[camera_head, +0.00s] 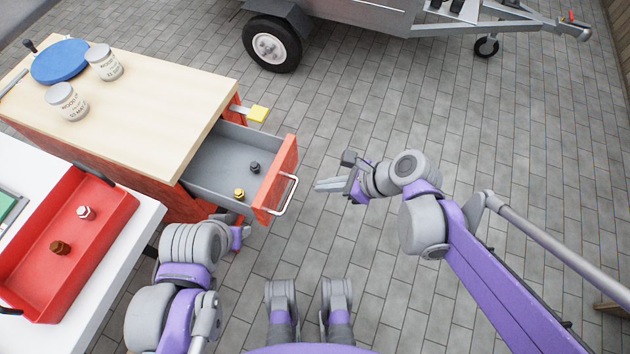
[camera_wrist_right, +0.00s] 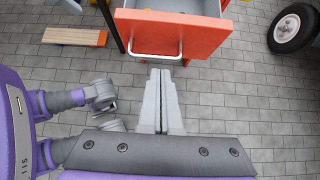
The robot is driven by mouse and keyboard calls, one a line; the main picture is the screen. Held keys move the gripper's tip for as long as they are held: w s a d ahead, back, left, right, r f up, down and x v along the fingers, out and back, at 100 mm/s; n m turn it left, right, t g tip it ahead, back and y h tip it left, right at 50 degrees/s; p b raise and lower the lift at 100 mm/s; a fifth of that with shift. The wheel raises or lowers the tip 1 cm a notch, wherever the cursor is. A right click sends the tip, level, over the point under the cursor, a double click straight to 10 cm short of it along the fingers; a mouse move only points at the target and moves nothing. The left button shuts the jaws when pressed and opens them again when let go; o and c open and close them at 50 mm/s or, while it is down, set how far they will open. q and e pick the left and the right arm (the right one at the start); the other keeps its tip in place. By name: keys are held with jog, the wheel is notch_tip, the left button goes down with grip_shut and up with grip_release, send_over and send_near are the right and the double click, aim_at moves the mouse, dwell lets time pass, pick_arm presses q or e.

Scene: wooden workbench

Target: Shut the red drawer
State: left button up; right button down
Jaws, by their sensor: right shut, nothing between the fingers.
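The red drawer (camera_head: 278,178) stands pulled out of the wooden-topped workbench, its red front facing right with a silver bar handle (camera_head: 285,196). Inside its grey tray lie a dark small item (camera_head: 254,168) and a yellow and black one (camera_head: 239,194). In the right wrist view the red front (camera_wrist_right: 172,36) and handle (camera_wrist_right: 155,54) are ahead of the fingers. My right gripper (camera_head: 318,186) is shut and empty, just right of the handle with a small gap. My left arm is at the lower left near the workbench; its gripper (camera_head: 244,232) is partly seen, its fingers unclear.
The workbench top (camera_head: 150,115) holds two labelled jars and a blue disc (camera_head: 60,61). A red tray (camera_head: 110,212) with small items sits on a white table at left. A trailer (camera_head: 350,15) stands at the back.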

aim_at(276, 184)
jog(key=b+x, duration=0.1)
jog(key=x, duration=0.2)
jog(key=a+r+x, duration=0.1)
jog(key=x, duration=0.3)
jog(key=b+x, duration=0.1)
jog(key=x, duration=0.2)
jog(key=shift+w+a+b, duration=0.3)
jog(key=shift+a, duration=0.1)
jog(key=shift+w+a, duration=0.25)
jog(key=shift+a, duration=0.35)
jog(key=shift+w+a, duration=0.1)
jog(key=shift+a, duration=0.35)
jog(key=w+a, duration=0.3)
jog(key=a, duration=0.7)
jog(key=w+a+p, duration=0.1)
jog(key=w+a, duration=0.3)
jog(key=a, duration=0.6)
jog(key=shift+w, duration=0.15)
jog(key=shift+r, duration=0.1)
